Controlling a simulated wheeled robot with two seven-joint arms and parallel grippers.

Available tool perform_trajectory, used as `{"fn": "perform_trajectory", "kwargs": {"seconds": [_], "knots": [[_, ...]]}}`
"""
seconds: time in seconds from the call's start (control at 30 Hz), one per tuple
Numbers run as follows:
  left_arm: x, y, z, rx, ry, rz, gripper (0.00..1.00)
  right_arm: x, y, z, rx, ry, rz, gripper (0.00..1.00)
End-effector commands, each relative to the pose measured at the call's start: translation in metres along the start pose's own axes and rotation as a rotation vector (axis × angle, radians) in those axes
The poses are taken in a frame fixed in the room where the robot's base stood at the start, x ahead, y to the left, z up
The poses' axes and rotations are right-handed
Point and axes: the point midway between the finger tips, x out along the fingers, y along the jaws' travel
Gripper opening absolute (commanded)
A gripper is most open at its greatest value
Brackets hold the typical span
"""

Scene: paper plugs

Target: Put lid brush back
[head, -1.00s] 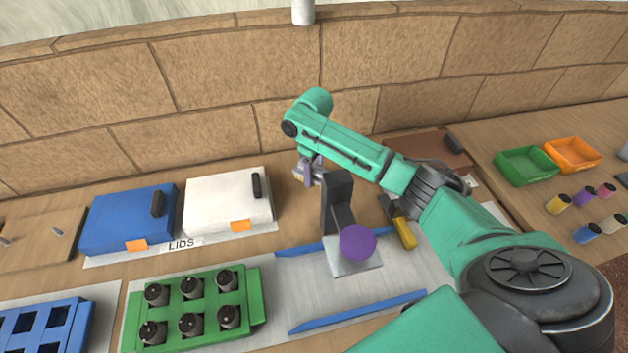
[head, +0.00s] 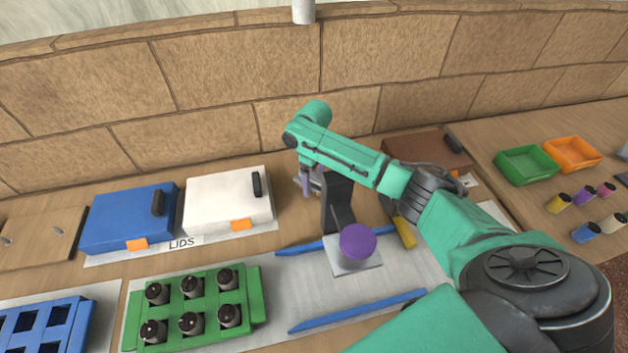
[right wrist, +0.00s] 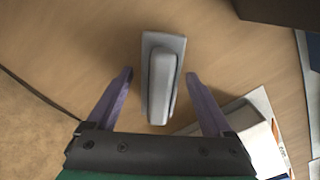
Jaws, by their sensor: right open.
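A grey block with a long raised grip (right wrist: 161,85) lies on bare wood in the right wrist view. It looks like the lid brush, but no bristles show. My right gripper (right wrist: 161,88) is open, with one purple finger on each side of the block's near end and gaps on both sides. In the head view my right gripper (head: 311,182) is low over the back of the table, beside the white lid box (head: 225,203) and behind the black stand (head: 338,205). The stand and my arm partly hide it. My left gripper is out of view.
A blue lid box (head: 125,222) stands left of the white one. The black stand carries a purple disc (head: 358,242). A yellow-handled tool (head: 404,232) lies to its right. A brown box (head: 428,148) stands behind my arm, and a green rack (head: 255,300) is in front.

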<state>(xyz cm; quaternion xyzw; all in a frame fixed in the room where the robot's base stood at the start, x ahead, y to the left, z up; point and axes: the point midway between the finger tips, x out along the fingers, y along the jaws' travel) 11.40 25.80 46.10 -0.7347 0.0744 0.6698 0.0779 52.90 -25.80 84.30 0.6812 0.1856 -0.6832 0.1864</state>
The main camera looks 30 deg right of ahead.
Motion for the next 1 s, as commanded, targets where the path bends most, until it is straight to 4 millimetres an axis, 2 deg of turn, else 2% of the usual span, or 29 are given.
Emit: {"fn": "perform_trajectory", "kwargs": {"seconds": [0.17,0.3,0.4,0.5,1.0], "knots": [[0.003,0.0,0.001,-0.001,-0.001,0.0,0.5,-0.04,0.001,-0.002,-0.001,0.007,0.001,0.85],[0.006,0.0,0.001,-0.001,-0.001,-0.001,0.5,-0.079,0.001,-0.002,0.0,0.007,0.002,0.85],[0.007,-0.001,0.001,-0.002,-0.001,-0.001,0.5,-0.1,0.0,-0.001,0.0,0.005,0.001,0.85],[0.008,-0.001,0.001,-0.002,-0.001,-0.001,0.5,-0.113,0.0,-0.001,0.0,0.003,0.0,0.85],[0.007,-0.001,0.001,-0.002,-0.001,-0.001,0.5,-0.116,0.0,0.0,0.0,0.002,-0.001,0.85]]}}
